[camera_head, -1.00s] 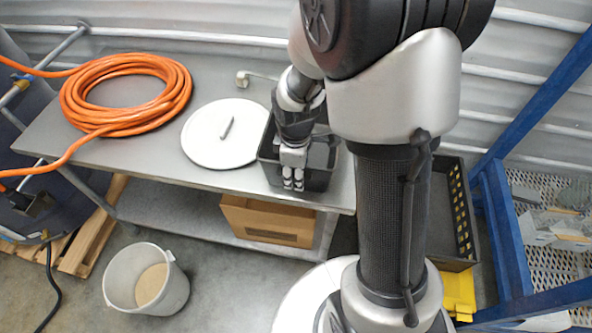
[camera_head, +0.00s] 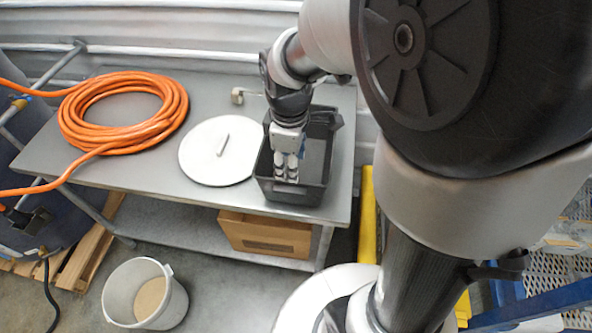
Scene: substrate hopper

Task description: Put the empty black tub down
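The black tub (camera_head: 307,195) is a rectangular open-topped box that looks empty. It is upright at the right end of the grey metal bench, and it appears to rest on the bench top. My gripper (camera_head: 286,177) points down at the tub's near side, its fingertips around the near rim. Two fingers show side by side with a small gap. I cannot tell whether they touch or pinch the tub wall. My wrist hides part of the tub's far left side.
A round white lid (camera_head: 205,160) with a handle lies just left of the tub. A coiled orange hose (camera_head: 172,115) lies on the bench (camera_head: 110,175) further left. A cardboard box (camera_head: 255,235) is on the lower shelf, and a grey bucket (camera_head: 117,290) stands on the floor.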

